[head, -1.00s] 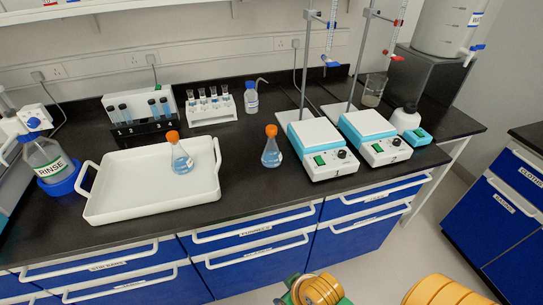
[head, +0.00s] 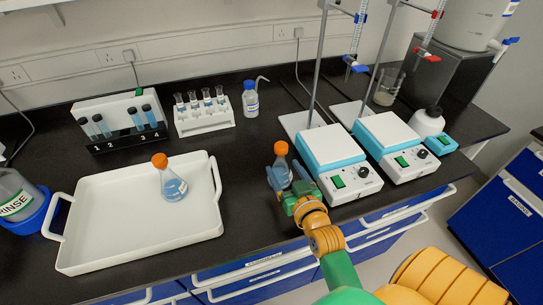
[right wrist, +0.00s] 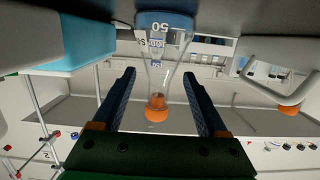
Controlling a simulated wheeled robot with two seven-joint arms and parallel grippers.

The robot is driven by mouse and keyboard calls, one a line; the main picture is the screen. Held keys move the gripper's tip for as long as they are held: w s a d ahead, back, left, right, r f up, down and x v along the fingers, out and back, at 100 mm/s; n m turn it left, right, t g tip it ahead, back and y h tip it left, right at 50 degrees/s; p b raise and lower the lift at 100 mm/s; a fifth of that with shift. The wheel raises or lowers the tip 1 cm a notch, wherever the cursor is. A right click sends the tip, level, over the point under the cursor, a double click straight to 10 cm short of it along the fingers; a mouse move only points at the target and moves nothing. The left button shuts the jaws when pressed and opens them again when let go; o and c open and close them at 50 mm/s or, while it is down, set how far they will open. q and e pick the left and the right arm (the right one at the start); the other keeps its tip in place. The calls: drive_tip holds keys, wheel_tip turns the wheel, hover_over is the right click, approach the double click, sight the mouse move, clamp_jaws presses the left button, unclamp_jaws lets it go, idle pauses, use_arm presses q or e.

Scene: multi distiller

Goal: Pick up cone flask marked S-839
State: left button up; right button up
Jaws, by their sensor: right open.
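A cone flask (head: 283,168) with an orange stopper and blue liquid stands on the black bench, left of the nearer hotplate. My right gripper (head: 286,178) is at this flask, its blue fingers open on either side of it. In the right wrist view the flask (right wrist: 159,62) appears upside down between the two open fingers (right wrist: 159,76), with gaps at both sides. Its label is too small to read surely. A second orange-stoppered flask (head: 174,187) with blue liquid stands in the white tray (head: 120,235). Its marking is unreadable too. My left gripper is out of view.
Two hotplate stirrers with stands, the nearer (head: 340,182) close right of the gripper and the other (head: 395,150) beyond it. A tube rack (head: 205,122), a wash bottle (head: 250,100) and a numbered tube stand (head: 125,140) are behind. A rinse bottle (head: 15,198) is at left.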

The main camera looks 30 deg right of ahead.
drive_tip(key=shift+w+d+r, duration=0.15)
drive_tip(key=shift+w+r, duration=0.1)
drive_tip(key=shift+w, duration=0.2)
drive_tip(key=x, duration=0.3)
drive_tip(key=p+x, duration=0.1)
drive_tip(key=x, duration=0.1)
drive_tip(key=shift+w+r, duration=0.1)
drive_tip(key=shift+r, duration=0.25)
drive_tip(key=shift+w+f, duration=0.1)
drive_tip(key=shift+w, duration=0.15)
drive_tip(key=shift+s, duration=0.25)
drive_tip(key=c, duration=0.5)
clamp_jaws()
